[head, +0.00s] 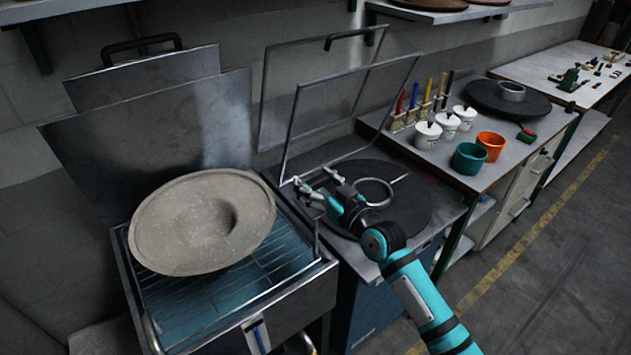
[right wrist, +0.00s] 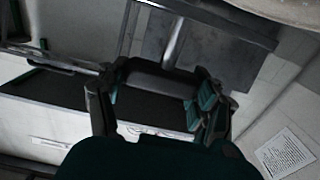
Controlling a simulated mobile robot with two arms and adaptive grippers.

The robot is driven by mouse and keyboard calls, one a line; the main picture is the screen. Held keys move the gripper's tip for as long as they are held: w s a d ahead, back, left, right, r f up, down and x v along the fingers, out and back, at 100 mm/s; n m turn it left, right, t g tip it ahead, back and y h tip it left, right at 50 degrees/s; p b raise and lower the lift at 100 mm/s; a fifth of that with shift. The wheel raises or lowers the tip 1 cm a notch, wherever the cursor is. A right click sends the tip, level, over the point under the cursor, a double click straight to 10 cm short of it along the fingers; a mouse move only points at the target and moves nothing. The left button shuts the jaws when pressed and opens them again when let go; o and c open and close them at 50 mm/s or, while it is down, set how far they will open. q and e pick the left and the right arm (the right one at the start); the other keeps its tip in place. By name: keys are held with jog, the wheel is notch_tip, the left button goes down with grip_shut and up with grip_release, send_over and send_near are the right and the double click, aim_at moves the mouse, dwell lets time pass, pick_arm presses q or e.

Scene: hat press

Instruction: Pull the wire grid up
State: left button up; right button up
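The wire grid (head: 190,313) lies in the blue-lit basin (head: 322,275) at the left of the head view. A wide grey felt hat (head: 165,235) rests on it and hides much of it. A thin upright rod rises at the basin's right side, just below my right gripper. My right gripper (head: 316,186) is above and right of the hat, apart from it. In the right wrist view its fingers (right wrist: 160,108) are spread with nothing held between them. A pale rim at the top right corner there looks like the hat. My left gripper is not in view.
A raised metal lid (head: 150,130) stands behind the basin. A metal frame (head: 335,95) stands open over the dark round plate (head: 415,205) on the middle bench. A ring lies there. The right bench holds white pots, a green cup (head: 469,158) and an orange cup (head: 490,146).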

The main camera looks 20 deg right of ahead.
jog(key=o, duration=0.4)
jog(key=shift+r, duration=0.25)
jog(key=shift+f, duration=0.1)
jog(key=shift+s+d+f, duration=0.1)
jog(key=shift+s, duration=0.1)
jog(key=v, duration=1.1)
jog(key=shift+s, duration=0.3)
jog(key=shift+d, duration=0.1)
